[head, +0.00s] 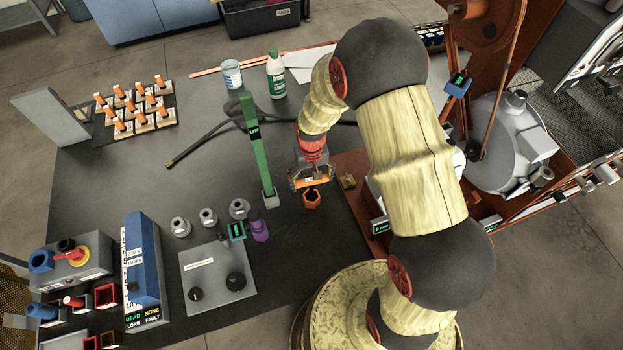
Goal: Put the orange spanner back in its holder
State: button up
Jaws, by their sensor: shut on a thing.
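My gripper (311,181) is over the right part of the dark table, pointing down, with its fingers shut. An orange piece with a dark hexagonal opening (312,199) shows right at the fingertips. I take it to be the orange spanner, though its shape is small and partly hidden by the fingers. I cannot tell whether its lower end touches the table. I cannot make out for sure which thing is its holder. A purple piece of similar faceted shape (260,231) stands to the lower left of my gripper.
A tall green post (254,150) stands close left of my gripper. Several grey round pieces (208,217) and a grey control box (217,281) lie further left. A rack of orange-handled items (135,108) is at the back left. A bottle (276,75) and cup (231,75) stand behind. Machinery (505,145) fills the right.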

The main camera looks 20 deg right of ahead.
jog(key=o, duration=1.6)
jog(key=shift+r, duration=0.1)
notch_tip(320, 180, up, 12)
jog(key=shift+f, duration=0.1)
